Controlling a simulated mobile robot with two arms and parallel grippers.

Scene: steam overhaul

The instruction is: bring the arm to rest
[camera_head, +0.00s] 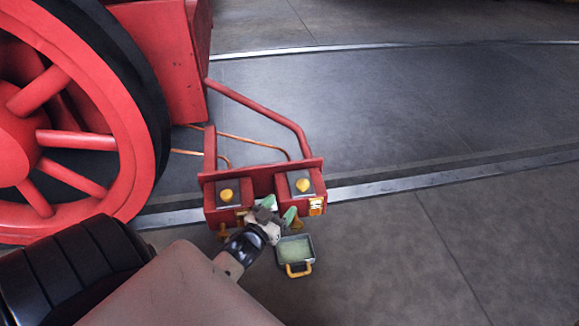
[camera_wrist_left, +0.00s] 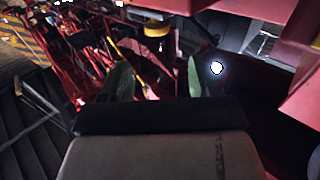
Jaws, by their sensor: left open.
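My left arm comes in from the lower left in the head view. Its gripper (camera_head: 279,209) has two green fingertips spread apart, with nothing seen between them. It is at the front of a red frame with two red boxes, a left box (camera_head: 225,212) and a right box (camera_head: 300,205), each with a yellow knob on top. I cannot tell whether the fingers touch the frame. In the left wrist view the green fingers (camera_wrist_left: 157,82) also stand apart, with red parts beyond them. My right gripper is not in view.
A small grey tray (camera_head: 309,241) with a yellow handle is just below the gripper. A large red spoked wheel (camera_head: 75,139) stands at the left, close to my arm. A steel rail (camera_head: 440,178) crosses behind. The grey floor (camera_head: 480,240) at the right is clear.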

